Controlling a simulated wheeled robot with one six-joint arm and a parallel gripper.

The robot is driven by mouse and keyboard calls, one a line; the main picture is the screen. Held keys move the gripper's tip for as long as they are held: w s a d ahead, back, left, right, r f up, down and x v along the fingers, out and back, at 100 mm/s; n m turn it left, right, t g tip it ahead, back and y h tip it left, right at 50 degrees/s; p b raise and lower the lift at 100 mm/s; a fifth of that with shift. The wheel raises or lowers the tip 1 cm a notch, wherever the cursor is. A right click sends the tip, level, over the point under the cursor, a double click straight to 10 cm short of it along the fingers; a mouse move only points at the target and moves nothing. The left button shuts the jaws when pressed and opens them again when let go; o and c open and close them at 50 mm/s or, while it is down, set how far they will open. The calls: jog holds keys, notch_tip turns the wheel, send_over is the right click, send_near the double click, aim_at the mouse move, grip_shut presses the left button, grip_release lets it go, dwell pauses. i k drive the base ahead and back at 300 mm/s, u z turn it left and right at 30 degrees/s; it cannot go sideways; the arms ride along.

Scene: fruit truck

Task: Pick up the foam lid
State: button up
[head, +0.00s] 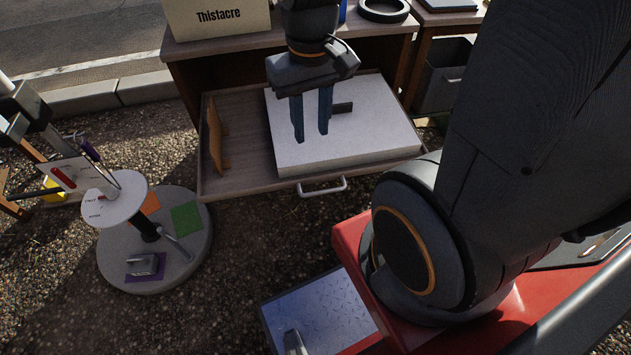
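The foam lid (375,138) is a thick white slab lying flat in an open wooden drawer (245,183). A small dark grip or slot (342,107) shows on its top, just right of my fingers. My gripper (311,136) points down over the left-middle part of the lid. Its two dark fingers stand apart with nothing visible between them. I cannot tell whether the fingertips touch the lid. What lies under the lid is hidden.
A wooden divider (216,138) stands at the drawer's left. A Thistacre box (218,18) and a black ring (383,9) sit on the desk above. A round grey stand (180,250) is at lower left. A grey bin (440,78) stands right of the drawer.

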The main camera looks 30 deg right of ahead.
aim_at(368, 124)
jog(key=z, duration=0.55)
jog(key=k, duration=1.3)
jog(key=u, duration=0.35)
jog(key=i, duration=1.95)
jog(key=z, duration=0.85)
